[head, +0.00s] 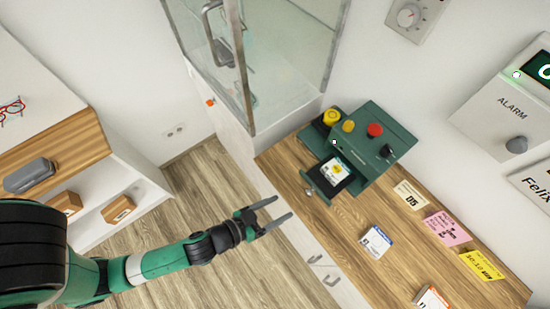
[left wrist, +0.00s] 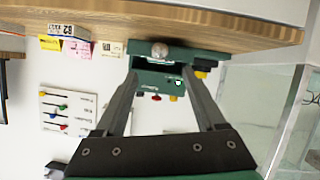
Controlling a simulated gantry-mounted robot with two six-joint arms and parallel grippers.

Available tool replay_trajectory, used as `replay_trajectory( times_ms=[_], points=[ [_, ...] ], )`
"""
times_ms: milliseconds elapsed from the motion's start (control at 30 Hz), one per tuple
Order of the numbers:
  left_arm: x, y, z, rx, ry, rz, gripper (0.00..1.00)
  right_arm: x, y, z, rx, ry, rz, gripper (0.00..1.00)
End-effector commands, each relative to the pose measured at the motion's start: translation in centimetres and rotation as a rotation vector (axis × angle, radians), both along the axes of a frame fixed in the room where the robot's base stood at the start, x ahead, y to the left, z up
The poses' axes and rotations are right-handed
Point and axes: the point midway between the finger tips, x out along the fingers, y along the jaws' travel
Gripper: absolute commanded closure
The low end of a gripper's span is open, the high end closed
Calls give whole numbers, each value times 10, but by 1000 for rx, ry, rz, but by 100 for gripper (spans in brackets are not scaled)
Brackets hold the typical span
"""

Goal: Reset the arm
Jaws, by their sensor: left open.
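My left arm comes in from the left in the head view, green and black. Its gripper (head: 272,214) is open and empty, above the floor just left of the wooden counter's edge. In the left wrist view the two fingers (left wrist: 160,95) stand apart with nothing between them touching. Beyond them shows the green box (left wrist: 172,55) with its round knob. In the head view the green box (head: 375,125) sits on the counter with red and yellow buttons and an open drawer holding a small white and yellow pack (head: 335,171). My right gripper is not in view.
The wooden counter (head: 345,215) bears a small white box (head: 376,242) and several paper notes, one of them pink (head: 447,228). A glass cabinet (head: 285,60) stands behind. A shelf (head: 75,147) with a grey case (head: 30,175) is at left. An alarm panel (head: 505,100) hangs at right.

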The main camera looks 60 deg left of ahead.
Motion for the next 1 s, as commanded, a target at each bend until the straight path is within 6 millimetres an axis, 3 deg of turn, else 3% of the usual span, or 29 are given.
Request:
replay_trajectory(
  times_ms=[633, 733, 867, 967, 1000],
  points=[
    [-6, 0, 3, 0, -1, 1, 28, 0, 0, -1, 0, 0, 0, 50],
    [3, 2, 10, -5, -23, 13, 28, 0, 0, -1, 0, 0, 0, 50],
    [48, 0, 53, -34, -145, 37, 28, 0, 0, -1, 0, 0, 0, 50],
    [95, 0, 119, -79, -306, 61, 28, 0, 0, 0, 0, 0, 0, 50],
    [113, 1, 151, -105, -378, 72, 28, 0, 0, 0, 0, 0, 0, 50]
  ],
)
